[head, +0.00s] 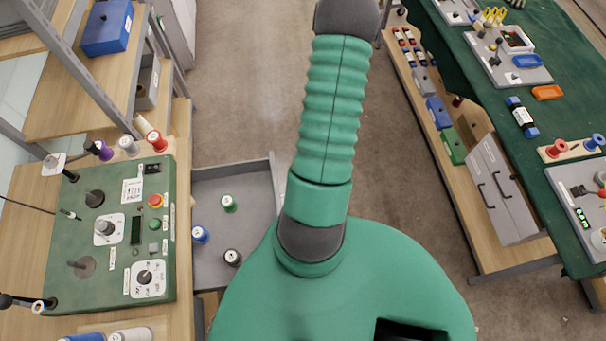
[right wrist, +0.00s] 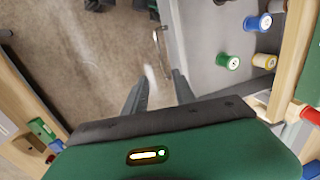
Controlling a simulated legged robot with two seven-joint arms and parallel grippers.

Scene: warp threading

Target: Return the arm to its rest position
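My right gripper (right wrist: 160,76) shows in the right wrist view, with its two dark fingers apart and nothing between them. It is above the floor, beside a grey tray (right wrist: 205,45) with spools. Neither gripper shows in the head view. There, a green ribbed limb with dark joints runs up the middle from a wide green body; it looks like part of me. I cannot tell which arm it belongs to. My left gripper is out of view.
At left, a green control panel (head: 120,285) stands on a wooden bench beside a grey tray (head: 262,175) holding several spools. At right, a green-covered table (head: 480,100) carries tools, above a wooden shelf (head: 470,235) with a grey drawer box (head: 500,190). Bare floor (head: 235,60) lies between.

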